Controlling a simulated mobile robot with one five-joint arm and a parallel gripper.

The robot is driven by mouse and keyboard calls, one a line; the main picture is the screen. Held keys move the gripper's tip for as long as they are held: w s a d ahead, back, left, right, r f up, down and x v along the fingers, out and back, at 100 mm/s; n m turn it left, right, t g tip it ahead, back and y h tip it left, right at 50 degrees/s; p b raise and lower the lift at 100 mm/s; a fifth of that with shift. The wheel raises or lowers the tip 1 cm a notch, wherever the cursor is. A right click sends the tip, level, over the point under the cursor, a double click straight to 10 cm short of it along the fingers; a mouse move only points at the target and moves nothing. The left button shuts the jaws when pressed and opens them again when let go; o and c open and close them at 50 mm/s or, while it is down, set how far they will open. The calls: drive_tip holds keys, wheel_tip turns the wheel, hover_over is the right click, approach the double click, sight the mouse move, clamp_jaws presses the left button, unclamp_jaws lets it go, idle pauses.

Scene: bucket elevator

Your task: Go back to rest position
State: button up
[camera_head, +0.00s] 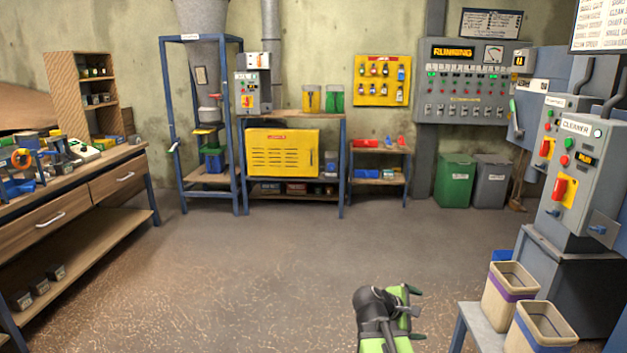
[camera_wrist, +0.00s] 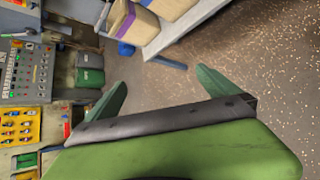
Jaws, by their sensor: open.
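My gripper (camera_head: 416,299) shows at the bottom of the head view, right of the middle, on my green arm above the bare floor. In the wrist view my gripper (camera_wrist: 160,92) has its two dark green fingers spread wide apart. It is open, with nothing between the fingers but a view of the floor. It touches nothing that I can see. The wrist view is turned sideways against the head view.
A low bench (camera_head: 468,318) with two cream bins (camera_head: 509,292) stands close to the right of my gripper. The cleaner control box (camera_head: 575,165) is behind it. A wooden workbench (camera_head: 75,195) lines the left. The middle floor (camera_head: 270,270) is clear.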

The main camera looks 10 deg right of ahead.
drive_tip(key=s+a+f+m+g+y, duration=0.1)
drive_tip(key=s+a+f+m+y, duration=0.2)
drive_tip(key=a, duration=0.6)
drive_tip(key=s+a+f+m+g+y, duration=0.2)
drive_tip(key=a+f+m+y, duration=0.25)
drive_tip(key=a, duration=0.45)
drive_tip(key=s+a+f+m+g+y, duration=0.1)
drive_tip(key=s+a+f+m+y, duration=0.15)
drive_tip(key=a+m, duration=0.45)
wheel_tip(320, 180, up, 22)
drive_tip(key=a+n+p, duration=0.1)
drive_tip(key=n+p, duration=0.1)
drive_tip(key=p, duration=2)
drive_tip(key=shift+w+a+n, duration=0.15)
drive_tip(key=shift+w+n, duration=0.2)
drive_tip(key=shift+w, duration=0.1)
